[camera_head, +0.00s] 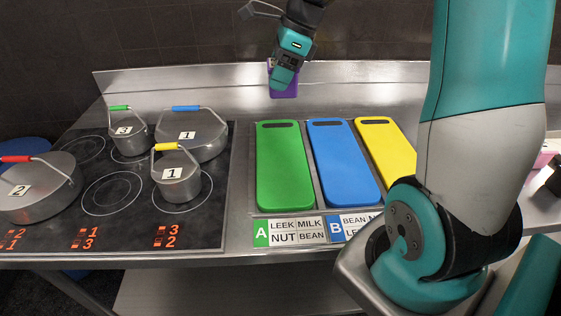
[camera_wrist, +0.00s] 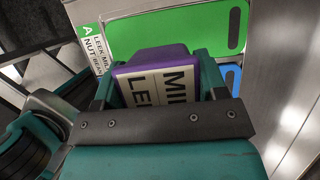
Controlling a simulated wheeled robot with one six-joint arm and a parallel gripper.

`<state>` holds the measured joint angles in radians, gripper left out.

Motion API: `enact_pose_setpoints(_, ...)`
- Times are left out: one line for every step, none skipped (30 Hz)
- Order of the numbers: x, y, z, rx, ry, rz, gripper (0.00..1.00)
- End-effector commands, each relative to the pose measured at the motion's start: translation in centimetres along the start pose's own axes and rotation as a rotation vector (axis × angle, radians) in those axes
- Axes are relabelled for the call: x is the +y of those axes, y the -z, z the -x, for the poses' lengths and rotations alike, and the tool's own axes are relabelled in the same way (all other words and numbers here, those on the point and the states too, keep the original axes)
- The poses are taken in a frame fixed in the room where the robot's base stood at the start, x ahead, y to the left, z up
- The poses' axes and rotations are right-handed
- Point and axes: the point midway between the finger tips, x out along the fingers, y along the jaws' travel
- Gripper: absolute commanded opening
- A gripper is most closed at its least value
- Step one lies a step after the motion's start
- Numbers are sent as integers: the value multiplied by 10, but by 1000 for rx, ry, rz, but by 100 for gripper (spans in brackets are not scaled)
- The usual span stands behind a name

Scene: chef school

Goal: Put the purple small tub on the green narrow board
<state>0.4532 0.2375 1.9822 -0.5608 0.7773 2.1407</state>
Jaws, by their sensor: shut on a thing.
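The purple small tub (camera_head: 284,88) is in my gripper (camera_head: 284,80), held in the air above the back of the counter, behind the green narrow board. In the wrist view the tub (camera_wrist: 160,56) sits between the two teal fingers of my gripper (camera_wrist: 160,82). Its pale label shows parts of words, "MI" and "LE". The green narrow board (camera_head: 283,165) lies flat on the counter, left of the blue board. Its surface is bare. It also shows in the wrist view (camera_wrist: 190,30), beyond the tub.
A blue board (camera_head: 345,165) and a yellow board (camera_head: 388,140) lie right of the green one. A cooktop (camera_head: 110,235) with several lidded pots stands at the left. Label cards (camera_head: 290,231) lie in front of the boards. A raised metal back edge (camera_head: 200,84) runs behind.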

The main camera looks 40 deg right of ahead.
Motion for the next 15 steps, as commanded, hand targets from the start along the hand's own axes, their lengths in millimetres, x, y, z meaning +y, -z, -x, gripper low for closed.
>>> enact_pose_setpoints(1, 4, -10, 1, -5, -2, 36)
enact_pose_setpoints(1, 6, -16, 2, -7, -2, 36)
enact_pose_setpoints(2, 10, -25, 3, -8, -2, 36)
enact_pose_setpoints(2, 13, -32, 2, -9, -3, 36)
enact_pose_setpoints(2, 16, -41, 2, -9, -3, 36)
enact_pose_setpoints(2, 21, -51, 3, -9, -2, 36)
enact_pose_setpoints(2, 24, -59, 3, -10, -3, 36)
enact_pose_setpoints(2, 27, -67, 2, -10, -1, 36)
enact_pose_setpoints(3, 31, -77, 3, -10, -1, 36)
enact_pose_setpoints(2, 35, -85, 3, -10, -1, 36)
enact_pose_setpoints(2, 38, -93, 3, -9, -2, 36)
enact_pose_setpoints(2, 42, -102, 3, -9, 0, 36)
enact_pose_setpoints(2, 45, -109, 3, -10, -1, 36)
enact_pose_setpoints(2, 47, -116, 2, -9, -1, 36)
enact_pose_setpoints(2, 50, -123, 3, -8, 0, 36)
